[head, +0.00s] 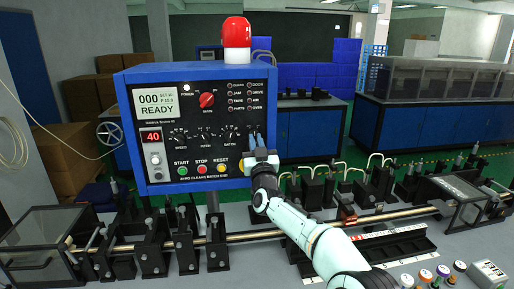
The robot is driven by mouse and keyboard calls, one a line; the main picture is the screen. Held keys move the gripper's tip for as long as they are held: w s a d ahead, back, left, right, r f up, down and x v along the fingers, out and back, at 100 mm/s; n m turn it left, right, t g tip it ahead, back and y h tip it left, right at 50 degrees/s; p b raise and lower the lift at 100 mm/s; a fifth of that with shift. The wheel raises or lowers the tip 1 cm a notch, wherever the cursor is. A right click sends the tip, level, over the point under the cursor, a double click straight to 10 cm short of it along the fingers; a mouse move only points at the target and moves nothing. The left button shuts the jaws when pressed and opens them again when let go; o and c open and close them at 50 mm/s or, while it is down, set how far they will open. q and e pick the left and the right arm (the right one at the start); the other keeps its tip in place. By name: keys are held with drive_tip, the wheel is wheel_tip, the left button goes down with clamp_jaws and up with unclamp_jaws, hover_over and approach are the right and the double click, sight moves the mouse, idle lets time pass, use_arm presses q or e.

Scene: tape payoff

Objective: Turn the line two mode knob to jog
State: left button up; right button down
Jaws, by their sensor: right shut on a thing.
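The control panel (190,112) is a blue-framed box with a dark face, standing upright on a post. My right gripper (256,139) reaches in from the lower right and is at the right end of the panel's lower dial row. It is shut on a small knob there, which the fingers hide, so its pointer and label cannot be read. A red rotary knob (207,100) sits higher, near the middle of the panel, clear of the gripper. My left gripper is not in view.
A red beacon (236,38) stands on the panel. Green, red and yellow buttons, including the yellow one (222,166), lie just left of my right gripper. Black fixtures and a long metal rod (250,235) run below. Several colour-capped posts (426,275) stand at the lower right.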

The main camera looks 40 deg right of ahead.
drive_tip(key=m, duration=0.1)
drive_tip(key=m+h, duration=0.1)
drive_tip(key=m+g+h, duration=0.1)
drive_tip(key=m, duration=0.1)
drive_tip(key=shift+a+r, duration=0.15)
drive_tip(key=shift+r, duration=0.15)
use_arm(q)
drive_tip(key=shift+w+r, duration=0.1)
use_arm(e)
drive_tip(key=shift+r+m+g+h, duration=0.1)
drive_tip(key=shift+m+g+h, duration=0.35)
drive_tip(key=shift+m, duration=0.8)
drive_tip(key=shift+r+m+g+h, duration=0.1)
drive_tip(key=shift+m+g+h, duration=0.35)
drive_tip(key=shift+m, duration=1.1)
drive_tip(key=c, duration=1.4)
unclamp_jaws()
drive_tip(key=shift+o, duration=1.4)
drive_tip(key=shift+w+f, duration=0.1)
drive_tip(key=shift+f, duration=0.05)
drive_tip(key=shift+w+f+g, duration=0.1)
drive_tip(key=shift+g, duration=0.2)
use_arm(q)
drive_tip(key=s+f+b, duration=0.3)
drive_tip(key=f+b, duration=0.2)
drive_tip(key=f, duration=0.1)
use_arm(e)
drive_tip(key=v, duration=1.3)
